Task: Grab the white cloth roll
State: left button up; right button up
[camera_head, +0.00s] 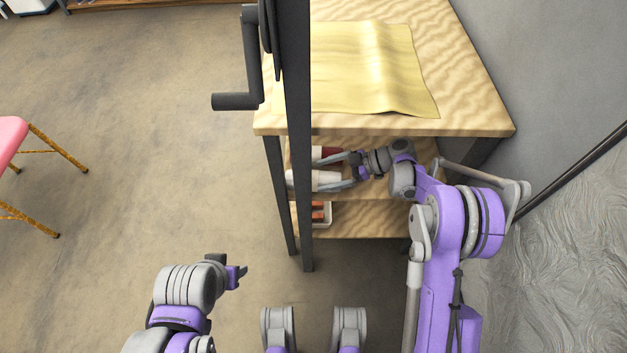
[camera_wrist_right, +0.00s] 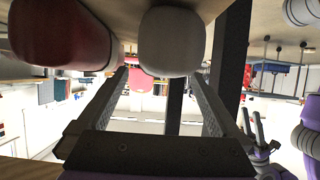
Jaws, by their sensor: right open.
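The white cloth roll (camera_head: 326,177) lies on the shelf just under the wooden top in the head view, partly hidden by a dark post. In the right wrist view the white roll (camera_wrist_right: 172,42) shows end-on. My right gripper (camera_head: 335,172) reaches in from the right. Its open fingers (camera_wrist_right: 160,75) point at the roll, one on each side, with no grip on it. Whether they touch it is unclear. My left gripper (camera_head: 240,277) is low in the head view, away from the shelf; its jaw opening is not clear.
A dark red roll (camera_head: 330,151) lies close beside the white one, also large in the wrist view (camera_wrist_right: 62,35). A yellow cloth (camera_head: 375,70) covers part of the wooden top (camera_head: 460,85).

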aim_at(318, 175)
jog(key=b+x, duration=0.1)
jog(key=x, duration=0.3)
jog(key=shift+a, duration=0.2)
jog(key=shift+r, duration=0.1)
jog(key=c, duration=1.4)
